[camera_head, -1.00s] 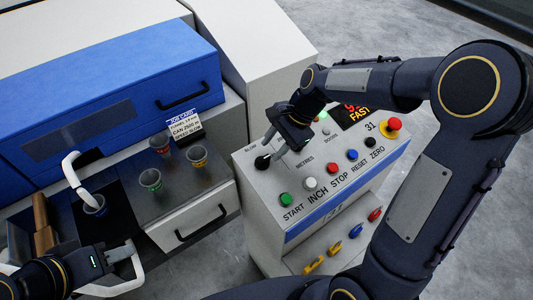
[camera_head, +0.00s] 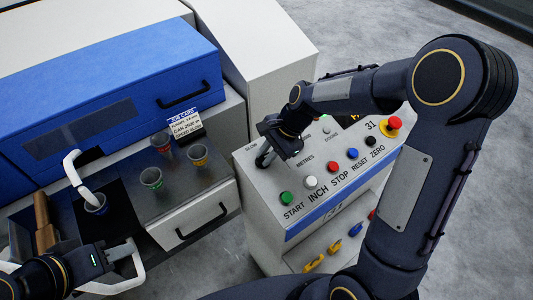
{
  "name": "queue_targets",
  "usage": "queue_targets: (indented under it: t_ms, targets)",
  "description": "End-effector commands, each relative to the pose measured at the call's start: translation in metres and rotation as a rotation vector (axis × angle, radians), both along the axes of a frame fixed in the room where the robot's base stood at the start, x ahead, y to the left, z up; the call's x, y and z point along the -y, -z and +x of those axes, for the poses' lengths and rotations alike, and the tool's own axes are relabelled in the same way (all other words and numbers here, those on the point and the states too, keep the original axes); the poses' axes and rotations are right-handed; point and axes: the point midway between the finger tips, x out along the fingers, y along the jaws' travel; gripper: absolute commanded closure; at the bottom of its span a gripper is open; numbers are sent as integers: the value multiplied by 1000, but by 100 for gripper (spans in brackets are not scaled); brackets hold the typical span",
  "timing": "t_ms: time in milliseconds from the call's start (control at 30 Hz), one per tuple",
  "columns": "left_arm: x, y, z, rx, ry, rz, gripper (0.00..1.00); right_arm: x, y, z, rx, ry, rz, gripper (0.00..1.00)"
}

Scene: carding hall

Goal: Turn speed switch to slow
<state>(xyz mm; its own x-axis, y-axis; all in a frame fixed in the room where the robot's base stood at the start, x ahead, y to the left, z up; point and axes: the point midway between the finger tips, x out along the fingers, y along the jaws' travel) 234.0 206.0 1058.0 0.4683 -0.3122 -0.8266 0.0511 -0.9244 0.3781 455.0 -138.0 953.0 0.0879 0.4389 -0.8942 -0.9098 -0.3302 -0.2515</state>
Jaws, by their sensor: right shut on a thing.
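The control box (camera_head: 258,188) stands right of centre with a sloped panel of labelled buttons. The speed switch is a dark knob (camera_head: 262,161) at the panel's upper left, near the SLOW label (camera_head: 252,148). My right gripper (camera_head: 265,157) is shut on this knob, and its body and wrist hide much of it. Which way the knob points cannot be told.
START (camera_head: 286,198), INCH, STOP, RESET and ZERO buttons line the panel's front, with a red mushroom button (camera_head: 394,123) at its right. Several cups stand on the grey counter (camera_head: 180,184) beside a job card (camera_head: 184,120). A drawer (camera_head: 194,222) faces front.

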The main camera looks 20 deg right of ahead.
Motion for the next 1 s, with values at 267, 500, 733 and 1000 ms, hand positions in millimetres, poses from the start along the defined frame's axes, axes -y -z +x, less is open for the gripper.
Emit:
queue_targets:
  t_ms: [267,500,733,1000]
  targets:
    - [0,-2,0,0,0,0,64,0,-1,0,2,-29,-7,100]
    - [0,-7,0,0,0,0,64,-1,-2,1,13,-151,-36,100]
    - [0,-14,0,0,0,0,64,-2,-2,2,29,-348,-85,100]
    - [0,-19,0,0,0,0,64,-3,-2,3,52,-596,-145,100]
